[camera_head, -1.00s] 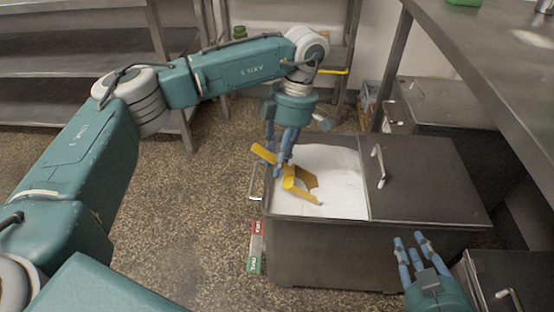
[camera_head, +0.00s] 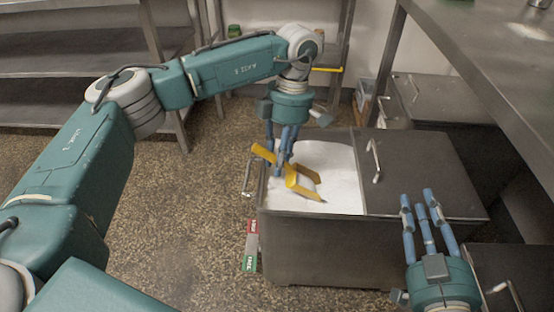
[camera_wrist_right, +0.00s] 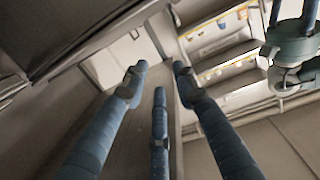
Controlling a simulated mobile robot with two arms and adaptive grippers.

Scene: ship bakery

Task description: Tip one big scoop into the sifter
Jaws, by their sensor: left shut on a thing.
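My left gripper (camera_head: 280,165) is shut on the handle of a yellow scoop (camera_head: 291,176). The scoop is in the open left part of a metal bin (camera_head: 330,252), at the white powder (camera_head: 342,178). White powder shows between the scoop's sides; how full it is I cannot tell. My right gripper (camera_head: 422,198) is open and empty, in front of the bin's right part. Its spread fingers also show in the right wrist view (camera_wrist_right: 158,78). I see no sifter in these views.
A metal lid (camera_head: 420,170) with a handle covers the bin's right part. A steel table (camera_head: 490,60) overhangs at the right, with another lidded bin (camera_head: 450,100) beneath. Steel shelves (camera_head: 80,75) stand at the back left.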

